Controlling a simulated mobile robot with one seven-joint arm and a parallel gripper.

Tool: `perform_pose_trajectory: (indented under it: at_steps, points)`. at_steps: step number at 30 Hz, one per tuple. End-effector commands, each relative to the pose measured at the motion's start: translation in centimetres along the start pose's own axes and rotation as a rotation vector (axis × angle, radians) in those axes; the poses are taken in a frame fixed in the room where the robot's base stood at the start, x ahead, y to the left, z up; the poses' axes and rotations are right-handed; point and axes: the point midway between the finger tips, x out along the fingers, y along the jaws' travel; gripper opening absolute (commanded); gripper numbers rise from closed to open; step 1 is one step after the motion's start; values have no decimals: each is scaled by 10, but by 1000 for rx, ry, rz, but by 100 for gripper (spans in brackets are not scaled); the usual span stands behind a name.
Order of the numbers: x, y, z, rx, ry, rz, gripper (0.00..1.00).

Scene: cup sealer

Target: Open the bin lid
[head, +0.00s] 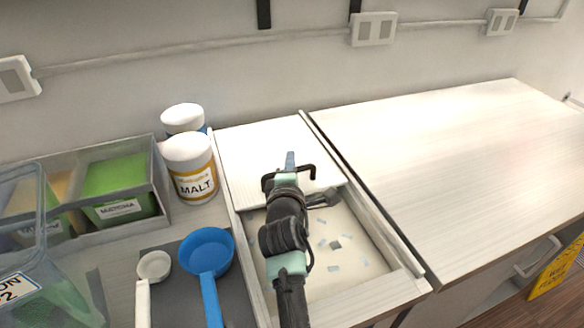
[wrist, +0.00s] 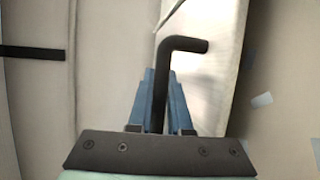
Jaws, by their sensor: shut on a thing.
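The bin lid (head: 262,147) is a flat white wooden panel over the back part of the bin (head: 415,284), a light wooden box set in the counter. The front part of the bin is uncovered and shows pale and grey scraps inside. The lid's black bar handle (head: 312,169) is near its front edge; it also shows in the wrist view (wrist: 190,44). My gripper (head: 290,160) reaches over the bin from the front and is shut on the handle, its blue fingers (wrist: 160,100) on either side of the bar. My arm hides part of the bin.
Left of the bin stand a malt jar (head: 192,170), a second jar (head: 184,117), a tray of green matcha packs (head: 117,188), a blue scoop (head: 207,252) and a white scoop (head: 154,266). The counter (head: 440,150) to the right is clear. A wall is behind.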

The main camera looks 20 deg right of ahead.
Motion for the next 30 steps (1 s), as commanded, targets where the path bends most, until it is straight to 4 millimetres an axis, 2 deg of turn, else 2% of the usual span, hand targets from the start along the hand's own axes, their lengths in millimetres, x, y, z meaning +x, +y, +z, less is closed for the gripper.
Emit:
perform_pose_trajectory:
  at_steps: [7, 8, 9, 21, 26, 30]
  points:
    - [0, 0, -1, 0, 2, -1, 0]
    - [0, 0, -1, 0, 2, -1, 23]
    - [0, 0, -1, 0, 2, 0, 30]
    - [-4, 0, 0, 0, 0, 0, 30]
    - [-21, 0, 0, 0, 0, -1, 30]
    - [-44, -1, -1, 1, 2, -1, 30]
